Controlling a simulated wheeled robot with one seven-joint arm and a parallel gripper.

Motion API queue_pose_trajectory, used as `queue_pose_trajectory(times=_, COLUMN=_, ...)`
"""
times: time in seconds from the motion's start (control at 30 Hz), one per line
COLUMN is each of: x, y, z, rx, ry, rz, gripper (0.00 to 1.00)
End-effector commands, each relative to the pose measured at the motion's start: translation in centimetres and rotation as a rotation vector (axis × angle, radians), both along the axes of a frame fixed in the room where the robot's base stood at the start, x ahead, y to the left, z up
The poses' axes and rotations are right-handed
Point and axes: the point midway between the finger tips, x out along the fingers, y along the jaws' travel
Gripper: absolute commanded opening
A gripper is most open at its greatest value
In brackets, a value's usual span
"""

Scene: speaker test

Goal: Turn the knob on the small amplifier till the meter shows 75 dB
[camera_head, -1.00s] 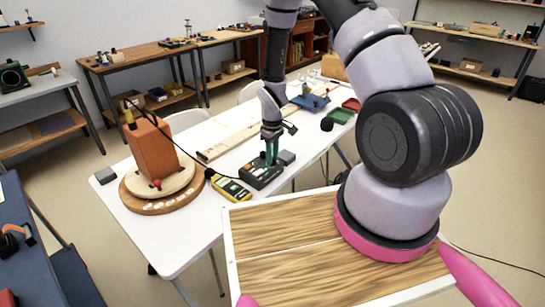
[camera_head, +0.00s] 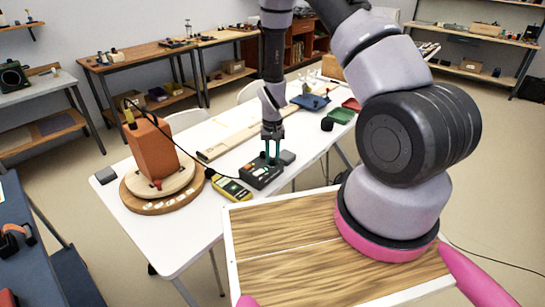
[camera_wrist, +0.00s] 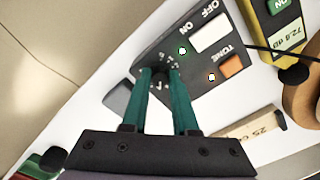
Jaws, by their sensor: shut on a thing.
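The small amplifier (camera_head: 258,177) is a dark box on the white table, and the wrist view shows its face (camera_wrist: 205,72) with ON/OFF and TONE labels, a white switch, an orange switch and lit dots. My gripper (camera_head: 272,160) points down over it. In the wrist view its teal fingers (camera_wrist: 163,72) are shut on the dark knob (camera_wrist: 160,80), which sits within a ring of marks and is partly hidden by them. The yellow meter (camera_head: 231,188) lies beside the amplifier; in the wrist view its display (camera_wrist: 289,38) seems to read 72.8 dB.
An orange speaker box (camera_head: 153,153) stands on a round wooden turntable (camera_head: 150,205) at the left, with a black cable running towards the meter. A grey block (camera_head: 287,157) lies close behind the amplifier. Green (camera_head: 342,115) and blue (camera_head: 310,102) trays lie farther back.

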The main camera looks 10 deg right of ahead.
Motion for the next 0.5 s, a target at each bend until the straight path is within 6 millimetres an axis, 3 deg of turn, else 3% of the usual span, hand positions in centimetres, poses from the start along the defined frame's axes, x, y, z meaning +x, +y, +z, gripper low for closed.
queue_pose_trajectory(times=0.5, x=0.14, y=0.02, z=0.07, rx=0.0, ry=-0.003, rz=-0.071, gripper=0.0)
